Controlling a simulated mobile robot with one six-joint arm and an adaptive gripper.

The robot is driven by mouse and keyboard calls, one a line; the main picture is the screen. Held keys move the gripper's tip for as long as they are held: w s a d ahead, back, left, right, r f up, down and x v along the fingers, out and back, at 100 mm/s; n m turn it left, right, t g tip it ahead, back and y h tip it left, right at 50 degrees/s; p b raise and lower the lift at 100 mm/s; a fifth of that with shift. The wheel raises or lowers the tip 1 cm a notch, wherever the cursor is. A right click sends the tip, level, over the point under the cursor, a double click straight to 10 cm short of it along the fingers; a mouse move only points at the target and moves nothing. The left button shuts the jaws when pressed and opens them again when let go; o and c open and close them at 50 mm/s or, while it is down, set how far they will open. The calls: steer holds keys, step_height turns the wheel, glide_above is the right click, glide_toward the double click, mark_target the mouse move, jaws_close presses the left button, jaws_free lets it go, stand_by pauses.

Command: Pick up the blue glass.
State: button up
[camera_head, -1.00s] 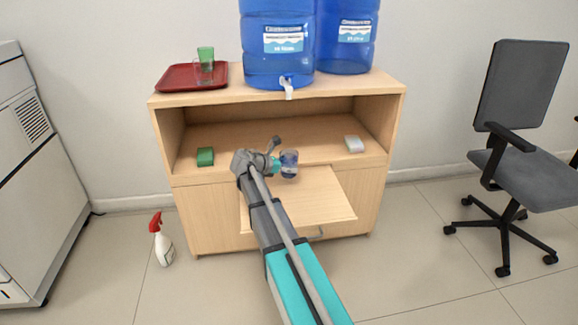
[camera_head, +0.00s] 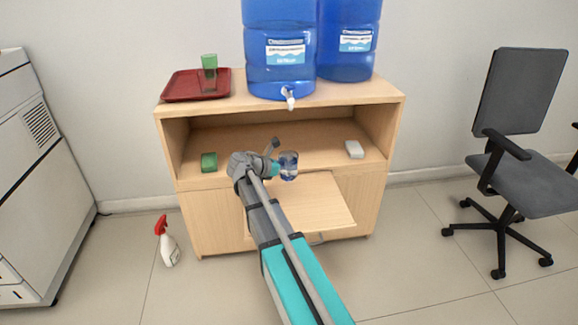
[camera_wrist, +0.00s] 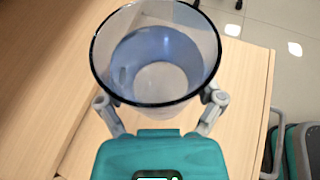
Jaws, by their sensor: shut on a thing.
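The blue glass (camera_head: 289,166) is a clear, blue-tinted tumbler at the front of the cabinet's open shelf, above the pulled-out board. In the wrist view the glass (camera_wrist: 157,62) is seen from above, upright or nearly so, with its open rim toward the camera and its inside looking empty. My gripper (camera_head: 279,168) comes at it from the left in the head view. In the wrist view my gripper (camera_wrist: 160,112) has one finger on each side of the glass and is shut on it. The fingertips are partly hidden behind the glass. I cannot tell whether its base touches the wood.
A green block (camera_head: 209,162) and a white block (camera_head: 354,149) lie on the shelf (camera_head: 245,140). On the cabinet top stand two blue water jugs (camera_head: 279,50) and a red tray (camera_head: 182,86) with a green glass (camera_head: 209,62). A spray bottle (camera_head: 167,243) and a chair (camera_head: 525,130) stand on the floor.

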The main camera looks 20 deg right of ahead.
steer(key=s+a+r+p, duration=0.3)
steer(key=s+a, duration=0.1)
steer(key=s, duration=0.3)
steer(key=shift+a+r, duration=0.35)
stand_by(0.7)
